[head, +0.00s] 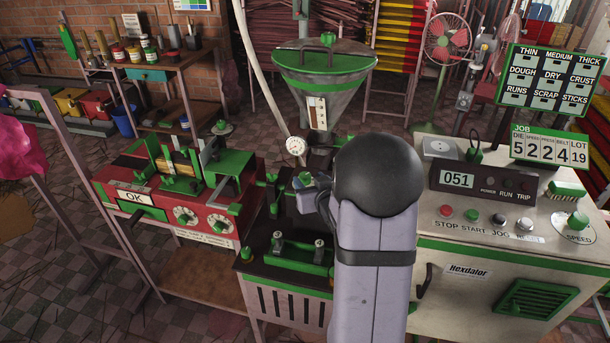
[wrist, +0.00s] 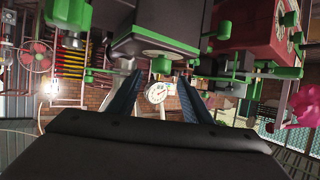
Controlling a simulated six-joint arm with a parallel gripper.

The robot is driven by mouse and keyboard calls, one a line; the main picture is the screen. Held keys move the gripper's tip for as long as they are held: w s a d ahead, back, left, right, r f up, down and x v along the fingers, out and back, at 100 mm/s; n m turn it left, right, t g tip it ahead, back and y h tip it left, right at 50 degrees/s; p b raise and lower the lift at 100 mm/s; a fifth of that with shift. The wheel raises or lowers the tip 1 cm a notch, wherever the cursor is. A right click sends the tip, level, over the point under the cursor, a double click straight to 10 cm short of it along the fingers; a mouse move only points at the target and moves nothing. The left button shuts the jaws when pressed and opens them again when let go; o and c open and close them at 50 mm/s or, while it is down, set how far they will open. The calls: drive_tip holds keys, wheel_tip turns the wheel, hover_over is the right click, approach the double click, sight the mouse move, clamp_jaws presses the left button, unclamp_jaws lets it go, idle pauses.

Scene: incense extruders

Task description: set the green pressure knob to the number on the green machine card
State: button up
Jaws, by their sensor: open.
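A green-framed job card (head: 548,148) stands at the right on the white machine; it reads 5 2 2 4 19 under the headings DIE, SPEED, PRESS, BELT and LOT, with 2 under PRESS. A round green knob (head: 306,178) shows beside my gripper (head: 312,196), below a white dial gauge (head: 295,147). I cannot tell whether it is the pressure knob; no label is readable there. In the wrist view my gripper (wrist: 160,77) is open, with blue fingers apart and the gauge (wrist: 158,92) seen between them. My arm hides part of the middle machine.
A red machine (head: 135,178) with two green-knobbed dials stands at the left. The white machine (head: 460,240) has a display, buttons and a green SPEED knob (head: 578,221). A hopper (head: 325,75) rises behind my arm. Green fittings and posts crowd the space around my gripper.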

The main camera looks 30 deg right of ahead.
sight(305, 175)
drive_tip(key=shift+p+x, duration=0.55)
drive_tip(key=shift+x, duration=2.4)
drive_tip(key=c, duration=1.1)
drive_tip(key=shift+o, duration=0.2)
drive_tip(key=shift+y, duration=0.3)
drive_tip(key=shift+d+r+n+p, duration=0.1)
drive_tip(key=shift+n+p, duration=0.3)
drive_tip(key=shift+p, duration=0.05)
drive_tip(key=shift+n+y, duration=0.3)
drive_tip(key=shift+y, duration=0.3)
